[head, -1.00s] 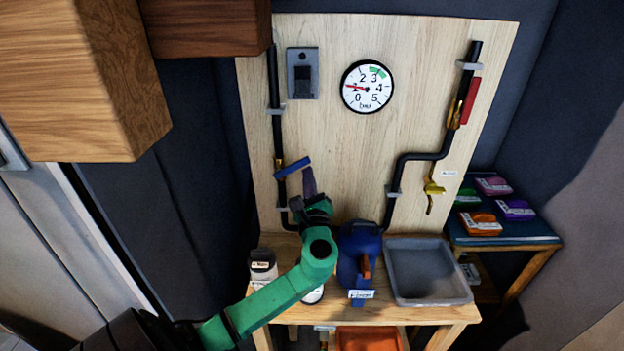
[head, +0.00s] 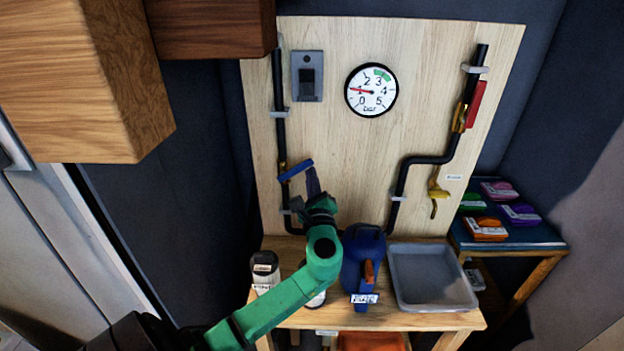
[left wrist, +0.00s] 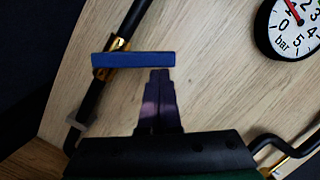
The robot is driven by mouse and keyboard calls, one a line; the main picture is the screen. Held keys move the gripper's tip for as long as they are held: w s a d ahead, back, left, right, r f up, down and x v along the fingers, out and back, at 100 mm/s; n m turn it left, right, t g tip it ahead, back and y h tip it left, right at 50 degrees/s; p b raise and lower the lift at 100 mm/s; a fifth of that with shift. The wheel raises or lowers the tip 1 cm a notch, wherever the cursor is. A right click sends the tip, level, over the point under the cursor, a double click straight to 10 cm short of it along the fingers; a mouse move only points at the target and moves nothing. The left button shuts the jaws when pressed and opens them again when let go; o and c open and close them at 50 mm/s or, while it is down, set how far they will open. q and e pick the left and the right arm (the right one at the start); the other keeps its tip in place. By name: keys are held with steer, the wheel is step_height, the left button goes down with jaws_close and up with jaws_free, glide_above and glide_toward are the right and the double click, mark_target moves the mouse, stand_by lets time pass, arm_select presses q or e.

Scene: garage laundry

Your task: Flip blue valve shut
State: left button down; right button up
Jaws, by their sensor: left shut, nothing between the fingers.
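The blue valve handle (head: 296,170) sits on the left black pipe, crosswise to it and tilted up to the right. In the left wrist view the blue handle (left wrist: 133,59) extends from a brass valve body (left wrist: 112,68) on the pipe. My left gripper (head: 314,176) is shut and empty, just below the handle's right part. In the left wrist view its fingertips (left wrist: 160,72) are at the handle's lower edge near its right end; I cannot tell if they touch. My right gripper is not in view.
A gauge (head: 371,90) and grey switch box (head: 307,76) are on the wooden board. The right pipe carries a red handle (head: 476,104) and yellow valve (head: 436,193). A blue can (head: 362,255) and grey tray (head: 431,278) stand on the bench below.

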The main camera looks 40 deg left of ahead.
mark_target(305, 167)
arm_select(q)
steer(key=shift+s+a+r+n+g, duration=0.1)
steer(key=shift+r+n+g, duration=0.1)
steer(key=shift+r+n, duration=0.3)
steer(key=shift+s+a+r+n+g, duration=0.1)
steer(key=shift+r+n+g, duration=0.1)
steer(key=shift+n, duration=0.5)
steer(key=n, duration=0.1)
steer(key=r+n, duration=0.1)
steer(key=n, duration=0.1)
steer(key=shift+s+a+r+g, duration=0.3)
steer(key=shift+a+g, duration=0.1)
steer(key=n, duration=0.1)
steer(key=s+a+r+n, duration=0.1)
steer(key=n, duration=0.1)
steer(key=a+n+g, duration=0.1)
steer(key=shift+s+r, duration=0.2)
steer(key=shift+r, duration=0.2)
